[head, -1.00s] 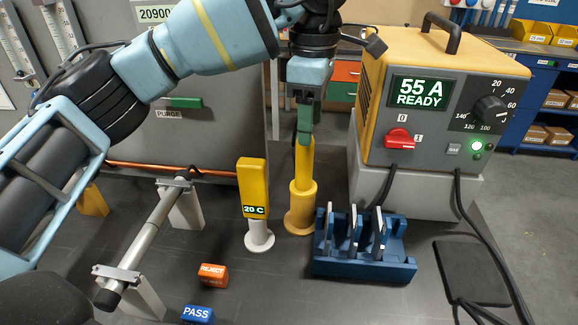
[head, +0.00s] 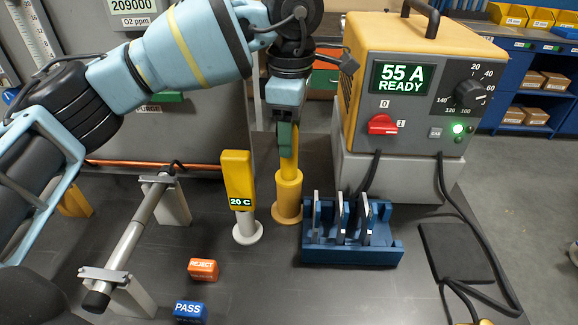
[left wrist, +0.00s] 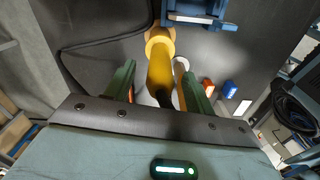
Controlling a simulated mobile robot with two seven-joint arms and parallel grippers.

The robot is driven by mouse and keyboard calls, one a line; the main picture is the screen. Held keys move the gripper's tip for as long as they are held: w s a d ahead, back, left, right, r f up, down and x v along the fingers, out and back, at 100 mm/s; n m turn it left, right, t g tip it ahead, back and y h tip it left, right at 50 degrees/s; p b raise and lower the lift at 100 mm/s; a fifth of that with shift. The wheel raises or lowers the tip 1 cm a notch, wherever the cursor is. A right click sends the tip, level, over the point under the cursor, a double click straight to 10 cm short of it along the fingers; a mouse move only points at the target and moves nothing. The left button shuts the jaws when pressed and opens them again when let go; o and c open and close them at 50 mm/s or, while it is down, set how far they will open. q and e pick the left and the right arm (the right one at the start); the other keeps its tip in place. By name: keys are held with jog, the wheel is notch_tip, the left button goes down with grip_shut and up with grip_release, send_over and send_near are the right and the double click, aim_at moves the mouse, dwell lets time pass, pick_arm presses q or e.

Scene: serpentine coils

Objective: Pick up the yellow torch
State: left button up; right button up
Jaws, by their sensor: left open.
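The yellow torch (head: 288,190) stands upright on the dark bench in the head view, with a slim upper barrel and a wider lower part. My left gripper (head: 286,148) points down over its upper barrel, and a green finger partly hides it. In the left wrist view, the torch (left wrist: 160,72) runs between the two green fingers of my left gripper (left wrist: 158,78). The fingers are apart, with a visible gap on the torch's left side; the gap on the right is narrower. My right gripper is not in view.
A yellow "20 C" device (head: 238,180) on a white foot stands close left of the torch. A blue slotted rack (head: 350,252) is close right, before the welding unit (head: 420,90). REJECT (head: 203,269) and PASS (head: 190,311) blocks lie in front. A pipe on stands (head: 140,220) is left.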

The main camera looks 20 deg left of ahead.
aim_at(289, 173)
pick_arm(q)
jog(key=shift+f, duration=1.6)
grip_shut()
